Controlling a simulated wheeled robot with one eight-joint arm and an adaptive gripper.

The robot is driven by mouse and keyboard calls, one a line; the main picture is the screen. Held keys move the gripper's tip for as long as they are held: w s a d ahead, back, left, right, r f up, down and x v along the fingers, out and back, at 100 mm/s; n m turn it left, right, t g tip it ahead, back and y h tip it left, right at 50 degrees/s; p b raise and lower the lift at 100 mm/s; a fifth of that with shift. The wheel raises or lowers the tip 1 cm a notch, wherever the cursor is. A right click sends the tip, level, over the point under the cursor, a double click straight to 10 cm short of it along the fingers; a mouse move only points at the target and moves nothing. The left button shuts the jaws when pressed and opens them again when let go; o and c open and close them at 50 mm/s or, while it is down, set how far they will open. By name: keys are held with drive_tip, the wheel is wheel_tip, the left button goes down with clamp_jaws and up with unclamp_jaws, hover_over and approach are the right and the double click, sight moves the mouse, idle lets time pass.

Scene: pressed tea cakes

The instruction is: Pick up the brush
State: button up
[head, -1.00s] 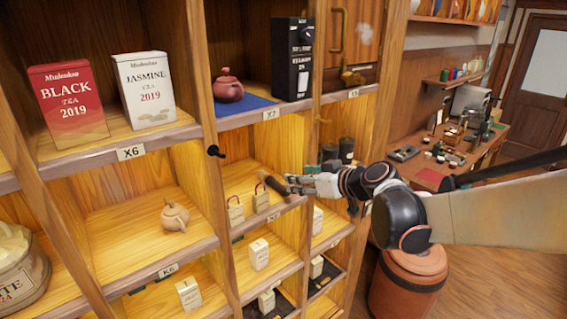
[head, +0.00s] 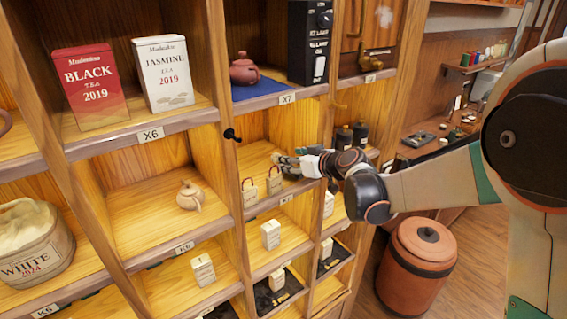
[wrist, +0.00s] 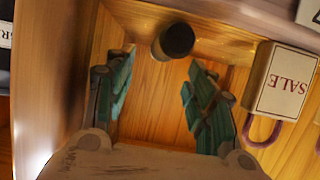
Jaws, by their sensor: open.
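A dark round-ended cylinder (wrist: 174,40), which looks like the brush, lies in the shelf compartment in the wrist view. Its round end faces the camera, and the rest of it is hidden. My gripper (wrist: 160,62) is open, with its two green fingers spread. The cylinder shows beyond the fingertips, between them and nearer the top of the picture, and is not gripped. In the head view my gripper (head: 285,161) reaches into the compartment below the X7 label and covers most of the object there.
The compartment's wooden side wall is at left. In the head view, tagged boxes (head: 274,181) stand beside my gripper, dark canisters (head: 343,137) behind it. A black knob (head: 232,135) sticks out from the divider.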

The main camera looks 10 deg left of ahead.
drive_tip(key=shift+p+x, duration=0.3)
drive_tip(key=shift+x, duration=1.6)
drive_tip(key=shift+s+f, duration=0.1)
drive_tip(key=shift+s, duration=0.05)
drive_tip(key=shift+c, duration=0.2)
clamp_jaws()
